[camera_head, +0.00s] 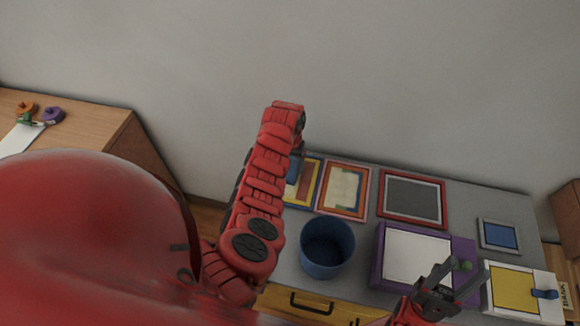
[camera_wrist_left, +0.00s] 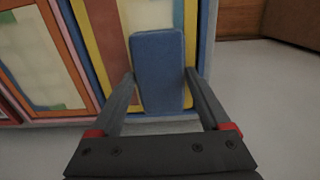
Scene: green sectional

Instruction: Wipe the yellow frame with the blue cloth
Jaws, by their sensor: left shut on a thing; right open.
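The yellow frame (camera_head: 315,183) stands at the left end of the grey table, partly hidden behind my left arm in the head view. It fills the middle of the left wrist view (camera_wrist_left: 90,42), with a picture inside it. The blue cloth (camera_wrist_left: 158,62) looks like a flat, thick pad. My left gripper (camera_wrist_left: 161,78) is shut on the blue cloth, holding it in front of the yellow frame's lower right part. I cannot tell whether the cloth touches the frame. My right gripper (camera_head: 466,270) is open and empty, above the table's right front part.
On the grey table (camera_head: 470,202) are an orange-red frame (camera_head: 368,190), a red frame (camera_head: 441,205), a small grey frame (camera_head: 517,236), a blue bin (camera_head: 327,262), a purple box (camera_head: 381,262) and a yellow-and-white box (camera_head: 491,300). A wooden cabinet (camera_head: 122,140) stands at left.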

